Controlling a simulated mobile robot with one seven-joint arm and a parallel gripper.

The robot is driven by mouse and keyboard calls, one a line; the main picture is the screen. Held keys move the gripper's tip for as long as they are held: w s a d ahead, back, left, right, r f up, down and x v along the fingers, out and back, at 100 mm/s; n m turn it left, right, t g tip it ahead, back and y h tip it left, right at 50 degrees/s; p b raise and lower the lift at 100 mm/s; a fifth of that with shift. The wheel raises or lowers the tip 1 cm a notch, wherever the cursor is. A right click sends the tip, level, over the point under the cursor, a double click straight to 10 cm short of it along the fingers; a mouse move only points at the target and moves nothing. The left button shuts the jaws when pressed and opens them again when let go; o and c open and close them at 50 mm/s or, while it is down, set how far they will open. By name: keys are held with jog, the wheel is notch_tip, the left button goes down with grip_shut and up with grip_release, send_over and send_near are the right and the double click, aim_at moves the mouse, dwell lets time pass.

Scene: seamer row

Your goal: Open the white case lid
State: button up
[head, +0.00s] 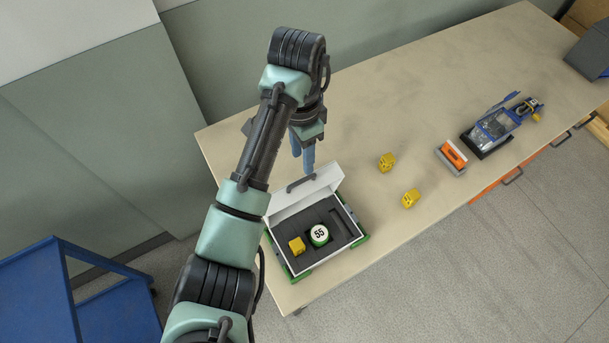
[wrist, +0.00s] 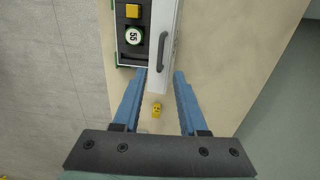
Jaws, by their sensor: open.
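The white case (head: 353,243) sits at the near left end of the table, its dark foam interior exposed. Its white lid (head: 290,205) stands raised along the back edge, with a dark handle (head: 300,183) on its outer side. The lid and handle (wrist: 162,52) also show in the wrist view. A yellow block (head: 297,245) and a white-and-green round piece marked 55 (head: 319,235) lie inside. My gripper (head: 304,165) is open, its blue fingers just behind the lid in the head view. In the wrist view, the lid's end appears between the fingertips (wrist: 160,74); contact cannot be told.
Two yellow blocks (head: 387,162) (head: 411,198) lie on the table (head: 440,90) right of the case. An orange-and-grey tool (head: 453,156) and a blue clear device (head: 492,128) lie farther right. A blue cart (head: 60,295) stands at left. The table's back is clear.

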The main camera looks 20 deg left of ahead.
aim_at(304, 179)
notch_tip(304, 179, down, 7)
jog(key=shift+s+d+f+p, duration=0.1)
jog(key=shift+p, duration=0.75)
grip_shut()
dwell(0.8)
